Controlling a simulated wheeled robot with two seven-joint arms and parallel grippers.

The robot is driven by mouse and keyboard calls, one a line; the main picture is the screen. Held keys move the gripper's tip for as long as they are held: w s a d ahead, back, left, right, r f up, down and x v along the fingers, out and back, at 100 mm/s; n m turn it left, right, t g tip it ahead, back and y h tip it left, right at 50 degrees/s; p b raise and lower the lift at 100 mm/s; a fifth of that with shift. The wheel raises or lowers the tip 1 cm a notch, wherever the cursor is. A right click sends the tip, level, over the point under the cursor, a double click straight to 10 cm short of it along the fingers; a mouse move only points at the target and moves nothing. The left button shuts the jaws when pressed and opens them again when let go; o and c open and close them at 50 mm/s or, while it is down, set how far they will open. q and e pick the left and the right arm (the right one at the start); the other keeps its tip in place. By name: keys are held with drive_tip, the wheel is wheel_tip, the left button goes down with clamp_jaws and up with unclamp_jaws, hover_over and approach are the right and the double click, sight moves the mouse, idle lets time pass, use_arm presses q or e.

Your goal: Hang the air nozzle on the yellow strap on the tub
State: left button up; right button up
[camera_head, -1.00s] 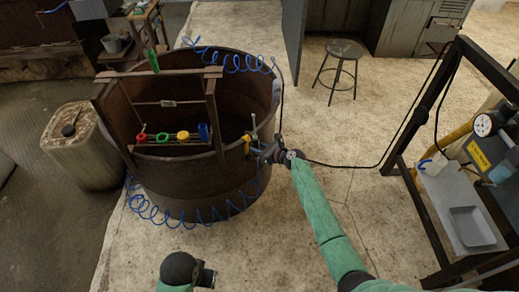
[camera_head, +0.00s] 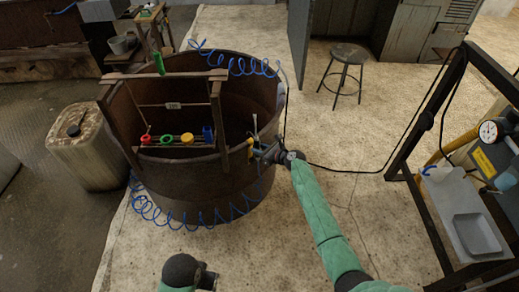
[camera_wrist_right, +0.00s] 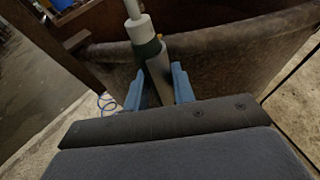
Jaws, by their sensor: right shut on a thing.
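The air nozzle (camera_head: 255,127) has a pale thin tip and stands roughly upright at the tub's right rim. In the right wrist view the nozzle (camera_wrist_right: 156,68) shows a white tip, a dark green collar and a grey body. My right gripper (camera_head: 264,153) is shut on it, with blue fingers (camera_wrist_right: 158,88) on both sides. The yellow strap (camera_head: 250,146) is a small patch on the brown tub (camera_head: 205,185), just left of the gripper; whether the nozzle touches it cannot be told. My left gripper (camera_head: 207,278) is at the bottom edge, its fingers unclear.
A wooden frame (camera_head: 218,115) stands across the tub, with coloured rings (camera_head: 166,139) on its bar. A blue coiled hose (camera_head: 190,218) hangs around the tub. A dirty canister (camera_head: 88,155) stands left, a stool (camera_head: 343,75) behind right, a dark rack (camera_head: 415,125) at right.

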drive_tip(key=shift+f, duration=0.15)
drive_tip(key=shift+f+b, duration=0.75)
drive_tip(key=shift+f, duration=0.3)
drive_tip(key=shift+f+b, duration=0.4)
drive_tip(key=shift+f, duration=0.4)
drive_tip(key=o, duration=0.8)
